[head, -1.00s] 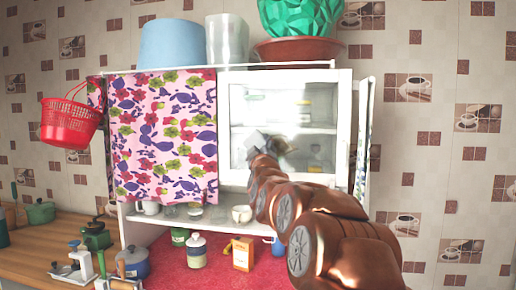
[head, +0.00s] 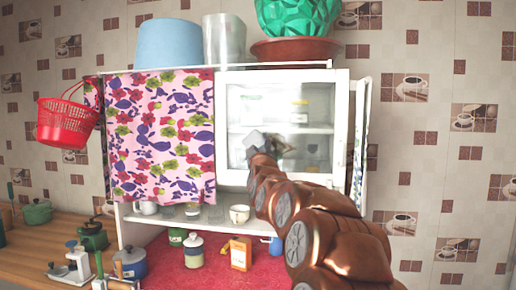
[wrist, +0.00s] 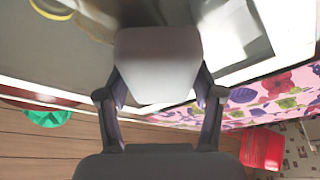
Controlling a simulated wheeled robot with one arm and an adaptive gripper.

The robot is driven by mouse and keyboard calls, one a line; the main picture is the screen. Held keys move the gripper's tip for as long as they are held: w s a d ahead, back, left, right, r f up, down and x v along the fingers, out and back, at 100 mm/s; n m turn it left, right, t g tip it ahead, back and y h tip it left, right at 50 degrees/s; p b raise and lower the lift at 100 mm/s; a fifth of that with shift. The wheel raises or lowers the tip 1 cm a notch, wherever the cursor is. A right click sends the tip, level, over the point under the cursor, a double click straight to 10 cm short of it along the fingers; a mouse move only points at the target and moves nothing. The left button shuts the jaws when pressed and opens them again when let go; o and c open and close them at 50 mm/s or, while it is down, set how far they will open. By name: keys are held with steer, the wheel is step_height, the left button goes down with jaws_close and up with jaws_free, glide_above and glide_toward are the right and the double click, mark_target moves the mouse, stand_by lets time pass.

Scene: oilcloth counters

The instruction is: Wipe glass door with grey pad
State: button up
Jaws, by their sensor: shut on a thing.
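The glass door (head: 341,110) is a white-framed pane on the right half of the wall cabinet, with items faintly visible behind it. My gripper (head: 262,152) reaches up in front of the door's lower left part. It is shut on the grey pad (head: 254,139). In the wrist view the pale grey pad (wrist: 158,60) sits between both fingers of my gripper (wrist: 162,92), its face towards the glass. I cannot tell whether the pad touches the glass.
A floral cloth (head: 160,130) covers the cabinet's left half. A red basket (head: 66,122) hangs at left. A blue container (head: 172,44), a clear one (head: 223,40) and a green faceted pot (head: 298,18) stand on top. Cups and jars stand below on the shelf and red mat (head: 212,272).

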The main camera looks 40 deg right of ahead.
mark_target(294, 143)
steer(key=shift+w+d+b, duration=0.4)
steer(key=shift+w+d, duration=0.15)
steer(key=shift+d, duration=0.2)
stand_by(0.4)
steer(key=shift+s+d+f+b, duration=0.2)
steer(key=shift+s+b, duration=0.25)
steer(key=shift+b, duration=0.3)
steer(key=shift+s+d+r+b, duration=0.1)
steer(key=shift+s+d+b, duration=0.65)
steer(key=shift+s+b, duration=0.35)
steer(key=shift+s+d+r+b, duration=0.1)
steer(key=shift+s+d+b, duration=0.65)
steer(key=shift+s+b, duration=0.35)
steer(key=shift+s+d+r+p, duration=0.1)
steer(key=shift+s+d+p, duration=0.1)
steer(key=shift+s+d, duration=0.6)
steer(key=shift+s+d+r+p, duration=0.15)
steer(key=shift+s+d, duration=0.35)
steer(key=shift+s, duration=0.55)
steer(key=shift+s+d+f, duration=0.25)
steer(key=shift+s+d, duration=0.15)
steer(key=shift+s, duration=0.1)
steer(key=shift+w, duration=0.1)
